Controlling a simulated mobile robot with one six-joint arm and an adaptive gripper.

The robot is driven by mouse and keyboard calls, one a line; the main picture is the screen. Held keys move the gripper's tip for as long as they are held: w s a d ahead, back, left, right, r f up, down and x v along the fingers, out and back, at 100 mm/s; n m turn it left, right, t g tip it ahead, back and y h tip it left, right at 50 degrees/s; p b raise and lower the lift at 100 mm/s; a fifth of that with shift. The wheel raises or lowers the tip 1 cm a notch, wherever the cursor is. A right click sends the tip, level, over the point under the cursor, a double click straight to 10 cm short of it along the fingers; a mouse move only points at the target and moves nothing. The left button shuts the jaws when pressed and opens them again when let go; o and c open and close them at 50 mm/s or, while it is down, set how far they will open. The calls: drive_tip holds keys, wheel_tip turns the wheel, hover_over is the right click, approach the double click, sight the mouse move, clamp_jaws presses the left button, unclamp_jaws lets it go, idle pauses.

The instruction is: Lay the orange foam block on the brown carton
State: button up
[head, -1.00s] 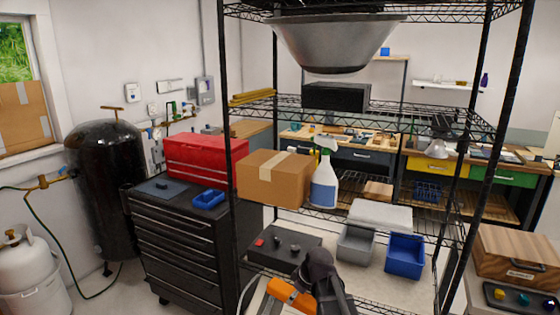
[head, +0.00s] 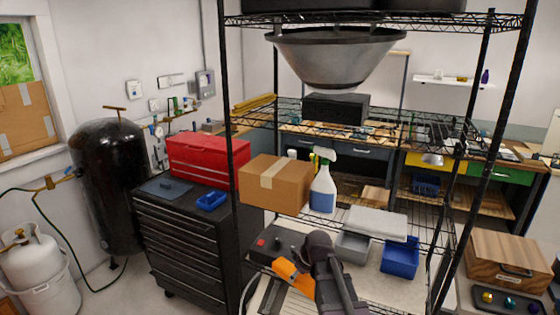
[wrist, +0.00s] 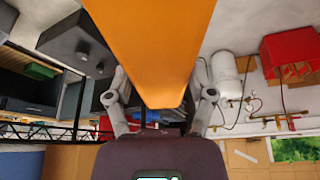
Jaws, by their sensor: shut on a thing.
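The brown carton (head: 262,187), with a pale tape strip, sits on the middle shelf of the black wire rack in the head view. My gripper (head: 304,265) is lower and nearer, in front of the rack. It is shut on the orange foam block (head: 292,274), which is tilted in the head view and apart from the carton. In the wrist view, the block (wrist: 150,45) runs away from between the two fingers of my gripper (wrist: 160,92) and fills the upper middle. The carton's top looks bare.
A spray bottle (head: 323,188) stands close to the carton's right side. A rack post (head: 231,150) rises at its left. A metal bowl-shaped hopper (head: 335,55) and a black box (head: 335,108) are above. Grey (head: 352,246) and blue (head: 400,257) bins stand lower right.

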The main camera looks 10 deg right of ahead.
wheel_tip(320, 180, up, 25)
drive_tip(key=w+d+m+t+h+p, duration=0.1)
drive_tip(key=m+p, duration=0.3)
drive_tip(key=p, duration=2)
drive_tip(key=shift+w+d+m+h, duration=0.4)
drive_tip(key=shift+w+d, duration=0.1)
drive_tip(key=shift+w, duration=0.25)
drive_tip(key=shift+w+r, duration=0.1)
